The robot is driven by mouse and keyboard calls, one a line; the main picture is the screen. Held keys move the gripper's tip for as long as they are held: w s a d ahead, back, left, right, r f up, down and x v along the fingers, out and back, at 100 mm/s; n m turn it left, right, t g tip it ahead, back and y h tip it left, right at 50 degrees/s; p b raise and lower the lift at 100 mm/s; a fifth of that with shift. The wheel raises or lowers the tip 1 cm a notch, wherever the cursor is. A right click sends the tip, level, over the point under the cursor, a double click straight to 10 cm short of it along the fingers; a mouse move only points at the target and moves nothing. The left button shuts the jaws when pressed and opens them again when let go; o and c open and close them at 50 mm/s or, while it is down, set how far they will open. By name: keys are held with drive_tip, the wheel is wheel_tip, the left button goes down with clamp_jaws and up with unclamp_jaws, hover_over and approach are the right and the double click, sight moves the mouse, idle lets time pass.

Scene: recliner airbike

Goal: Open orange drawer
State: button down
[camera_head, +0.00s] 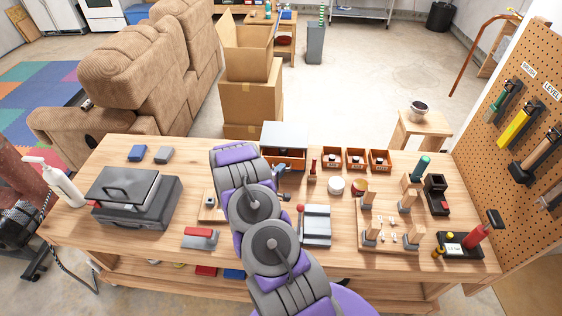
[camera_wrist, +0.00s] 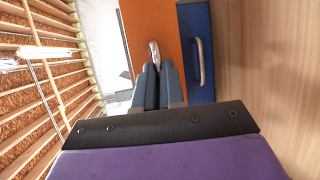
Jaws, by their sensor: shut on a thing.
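The small cabinet (camera_head: 285,135) with a grey top stands at the far edge of the workbench, and its orange drawer (camera_head: 292,160) faces me. In the wrist view the orange drawer's front (camera_wrist: 152,20) sits beside a blue drawer front (camera_wrist: 196,22) with its own metal handle (camera_wrist: 200,62). My gripper (camera_wrist: 157,70) is shut on the orange drawer's metal handle (camera_wrist: 154,50). In the head view my gripper (camera_head: 281,170) is at the drawer front, and my arm hides part of the cabinet. How far the drawer stands out is hard to tell.
Several small orange bins (camera_head: 356,158) stand right of the cabinet, with a white round container (camera_head: 336,185) nearer. A grey toolbox (camera_head: 137,198) is at left. A wooden peg board (camera_head: 385,235) and a grey-topped device (camera_head: 315,225) are at right front.

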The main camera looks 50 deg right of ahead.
drive_tip(key=s+a, duration=0.1)
drive_tip(key=a, duration=0.1)
drive_tip(key=s+a, duration=0.2)
drive_tip(key=shift+s+a+f+p, duration=0.15)
drive_tip(key=shift+s+p, duration=0.05)
drive_tip(key=shift+p, duration=0.2)
drive_tip(key=c, duration=1.2)
unclamp_jaws()
drive_tip(key=shift+w, duration=0.1)
drive_tip(key=shift+c, duration=0.2)
drive_tip(key=v, duration=1.7)
drive_tip(key=shift+p, duration=0.45)
drive_tip(key=shift+a, duration=0.1)
